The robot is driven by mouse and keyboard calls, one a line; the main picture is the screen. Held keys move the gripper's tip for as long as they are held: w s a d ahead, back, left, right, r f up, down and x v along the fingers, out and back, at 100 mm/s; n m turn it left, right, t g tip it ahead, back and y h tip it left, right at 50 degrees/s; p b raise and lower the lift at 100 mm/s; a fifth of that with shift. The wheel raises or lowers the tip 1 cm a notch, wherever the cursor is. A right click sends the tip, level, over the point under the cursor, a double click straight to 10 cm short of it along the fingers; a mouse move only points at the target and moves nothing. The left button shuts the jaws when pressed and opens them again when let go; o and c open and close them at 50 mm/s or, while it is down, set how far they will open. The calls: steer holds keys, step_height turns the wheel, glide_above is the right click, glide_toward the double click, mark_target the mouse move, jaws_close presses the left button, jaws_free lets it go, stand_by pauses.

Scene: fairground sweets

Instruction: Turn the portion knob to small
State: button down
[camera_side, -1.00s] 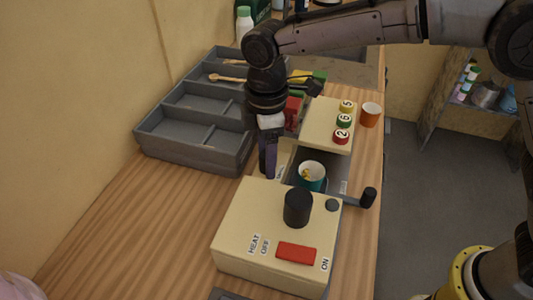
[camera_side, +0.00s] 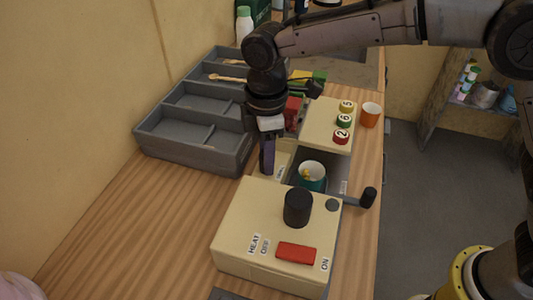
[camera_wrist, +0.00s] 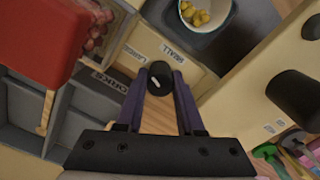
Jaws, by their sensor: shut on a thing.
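The portion knob (camera_wrist: 160,77) is a small black knob with a short white mark, on the cream front of the machine. My gripper (camera_wrist: 159,84) has its two purple fingers shut on the knob, one on each side. The SMALL label (camera_wrist: 173,52) and the LARGE label (camera_wrist: 133,53) are on the cream panel beyond the knob. I cannot tell surely which label the white mark points to. In the side view my gripper (camera_side: 267,170) points down at the left side of the machine (camera_side: 235,225) and hides the knob.
A teal cup (camera_side: 312,176) with yellow pieces stands in the machine's bay. A black-handled lever (camera_side: 368,197) sticks out to the right. A grey divided tray (camera_side: 195,152) lies behind left. An orange cup (camera_side: 370,115) stands at the back right. The wooden counter at front left is clear.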

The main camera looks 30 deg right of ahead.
steer(key=shift+m, duration=0.3)
steer(key=m, duration=0.6)
steer(key=shift+m, duration=0.3)
steer(key=m, duration=0.6)
steer(key=shift+m, duration=0.3)
steer(key=shift+r, duration=0.1)
steer(key=c, duration=0.5)
jaws_free()
step_height(320, 180, up, 14)
steer(key=shift+f, duration=0.15)
